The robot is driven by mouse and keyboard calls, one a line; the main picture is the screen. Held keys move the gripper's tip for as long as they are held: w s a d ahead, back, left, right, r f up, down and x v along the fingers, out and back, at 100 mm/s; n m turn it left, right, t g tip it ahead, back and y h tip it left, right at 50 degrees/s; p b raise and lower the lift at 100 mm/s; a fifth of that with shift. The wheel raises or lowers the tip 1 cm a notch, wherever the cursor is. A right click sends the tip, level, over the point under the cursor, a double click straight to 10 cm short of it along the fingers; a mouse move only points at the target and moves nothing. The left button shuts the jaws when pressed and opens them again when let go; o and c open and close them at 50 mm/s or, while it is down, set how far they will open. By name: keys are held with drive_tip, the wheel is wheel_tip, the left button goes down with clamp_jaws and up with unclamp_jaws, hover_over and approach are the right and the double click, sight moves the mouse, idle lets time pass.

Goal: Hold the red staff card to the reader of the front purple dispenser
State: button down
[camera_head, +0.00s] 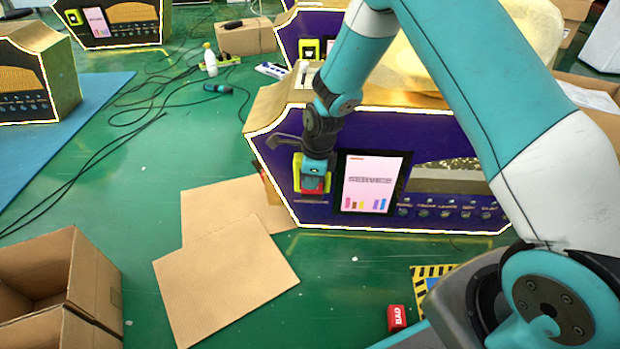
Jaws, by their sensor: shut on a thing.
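The front purple dispenser (376,132) stands on the green floor with a lit white edge. A screen (370,181) is on its front. The yellow-framed reader (297,172) is left of the screen, partly covered by my gripper (312,178). My gripper is shut on the red staff card (313,187), which shows as a small red patch in front of the reader. I cannot tell whether the card touches the reader. The gripper's fingers are small and partly hidden from this angle.
A red block (396,318) marked BAD lies on the floor near a yellow-and-black striped mat (418,273). Flat cardboard (225,290) and an open box (95,275) are at left. Other dispensers (120,20) stand behind. Black cables (130,120) cross the floor.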

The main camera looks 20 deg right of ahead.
drive_tip(key=s+a+p, duration=0.3)
drive_tip(key=s+a, duration=0.1)
drive_tip(key=s, duration=0.6)
drive_tip(key=shift+a, duration=0.35)
drive_tip(key=shift+r, duration=0.1)
idle(1.1)
